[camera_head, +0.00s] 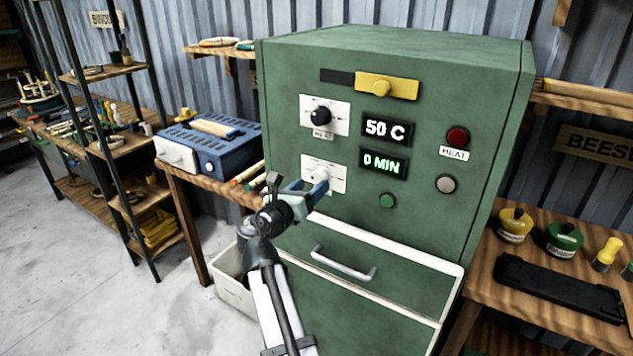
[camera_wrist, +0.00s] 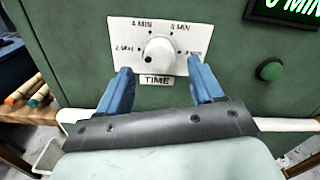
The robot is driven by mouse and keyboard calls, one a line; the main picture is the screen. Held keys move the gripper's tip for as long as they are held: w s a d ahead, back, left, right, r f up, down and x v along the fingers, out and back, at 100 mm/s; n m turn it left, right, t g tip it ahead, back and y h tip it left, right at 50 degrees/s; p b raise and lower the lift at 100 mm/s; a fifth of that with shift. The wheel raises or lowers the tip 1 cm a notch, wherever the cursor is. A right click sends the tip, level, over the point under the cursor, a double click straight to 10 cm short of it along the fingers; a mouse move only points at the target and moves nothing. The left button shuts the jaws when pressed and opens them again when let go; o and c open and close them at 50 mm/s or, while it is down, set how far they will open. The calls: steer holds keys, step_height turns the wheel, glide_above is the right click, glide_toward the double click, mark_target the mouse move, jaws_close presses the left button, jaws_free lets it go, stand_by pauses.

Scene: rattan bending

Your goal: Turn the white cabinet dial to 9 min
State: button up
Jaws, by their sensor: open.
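The white dial (camera_wrist: 160,50) sits on a white plate (camera_wrist: 122,32) marked TIME, with minute marks around it, on the green cabinet (camera_head: 420,210). A dark spot shows at the dial's lower left. In the head view the dial (camera_head: 319,175) is partly behind my gripper. The lower display (camera_head: 383,163) reads 0 MIN. My gripper (camera_wrist: 160,88) is open, with its blue fingers to the lower left and lower right of the dial in the wrist view. I cannot tell whether either finger touches the plate. My gripper also shows in the head view (camera_head: 318,188).
Above is a black HEAT dial (camera_head: 321,115) and a display (camera_head: 387,128) reading 50 C. A green button (camera_head: 387,201) is right of the TIME plate. A drawer handle (camera_head: 343,264) juts out below. A blue box (camera_head: 222,145) stands left, jars right.

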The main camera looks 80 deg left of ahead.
mark_target(317, 181)
steer(key=shift+x, duration=1.85)
steer(key=shift+c, duration=0.5)
steer(key=c, duration=1)
steer(key=shift+o, duration=0.2)
